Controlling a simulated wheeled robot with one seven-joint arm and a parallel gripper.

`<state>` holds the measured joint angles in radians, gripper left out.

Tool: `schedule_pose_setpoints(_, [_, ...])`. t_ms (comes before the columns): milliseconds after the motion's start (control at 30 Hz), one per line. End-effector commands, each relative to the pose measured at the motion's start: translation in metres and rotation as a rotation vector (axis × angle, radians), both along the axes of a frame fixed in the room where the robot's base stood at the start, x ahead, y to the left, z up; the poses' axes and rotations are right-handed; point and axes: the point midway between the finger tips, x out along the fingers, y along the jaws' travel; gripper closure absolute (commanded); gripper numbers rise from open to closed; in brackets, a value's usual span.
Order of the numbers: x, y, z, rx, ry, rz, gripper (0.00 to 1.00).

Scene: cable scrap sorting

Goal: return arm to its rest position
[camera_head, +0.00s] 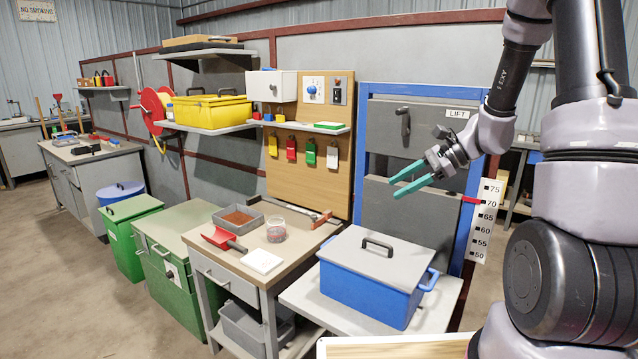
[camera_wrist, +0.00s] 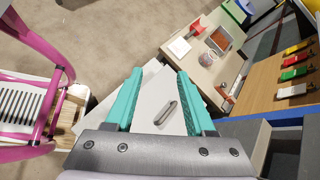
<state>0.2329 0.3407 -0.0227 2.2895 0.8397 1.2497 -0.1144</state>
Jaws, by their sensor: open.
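My gripper (camera_head: 402,184) has two teal fingers and hangs in the air in front of the grey lift door (camera_head: 412,222), above and to the right of the blue box (camera_head: 366,289). The fingers are apart with nothing between them. In the wrist view my gripper (camera_wrist: 158,85) points down, and the grey lid with its handle (camera_wrist: 166,113) shows between and beyond the fingers. My arm reaches in from the right side of the head view, bent at the elbow.
A workbench (camera_head: 213,267) holds a red scoop (camera_head: 222,238), a tray of granules (camera_head: 238,217) and a clear jar (camera_head: 276,229). A blue frame (camera_head: 361,130) surrounds the lift door. A height scale (camera_head: 486,222) stands to its right. A pink frame (camera_wrist: 52,50) shows left in the wrist view.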

Motion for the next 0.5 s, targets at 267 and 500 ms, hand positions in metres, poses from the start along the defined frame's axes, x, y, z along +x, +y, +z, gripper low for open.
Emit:
schedule_pose_setpoints(267, [-0.064,0.007,0.078,-0.305,-0.277,0.279,0.46])
schedule_pose_setpoints(500, [-0.116,-0.005,0.127,-0.592,-0.527,0.461,0.46])
